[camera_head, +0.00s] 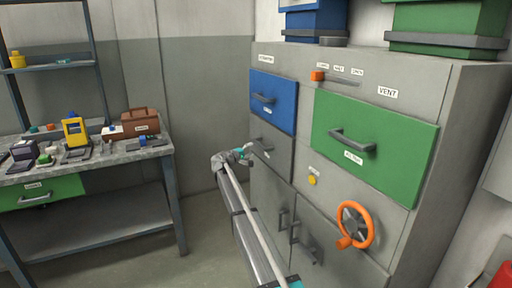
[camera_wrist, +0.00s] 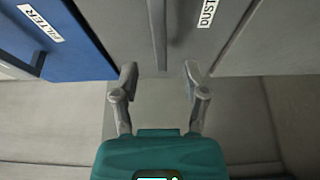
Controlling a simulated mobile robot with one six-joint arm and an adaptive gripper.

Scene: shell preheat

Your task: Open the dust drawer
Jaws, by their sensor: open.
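The dust drawer (camera_head: 280,159) is a grey panel below the blue filter drawer in the cabinet's left column. It looks flush with the cabinet front. In the wrist view, its face (camera_wrist: 182,30) carries a "DUST" label (camera_wrist: 207,13) and a grey bar handle (camera_wrist: 158,35). My gripper (camera_head: 248,151) is at the drawer's left side, close to its handle. In the wrist view, my gripper (camera_wrist: 160,72) is open, with a finger on either side of the line of the handle. The handle's end lies about level with the fingertips; contact is not visible.
The blue filter drawer (camera_head: 273,101) sits directly above. A green drawer (camera_head: 374,136) and an orange handwheel (camera_head: 356,224) are on the right. Lower cabinet doors (camera_head: 311,232) have handles. A workbench (camera_head: 80,160) stands at left, with clear floor (camera_head: 207,235) between.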

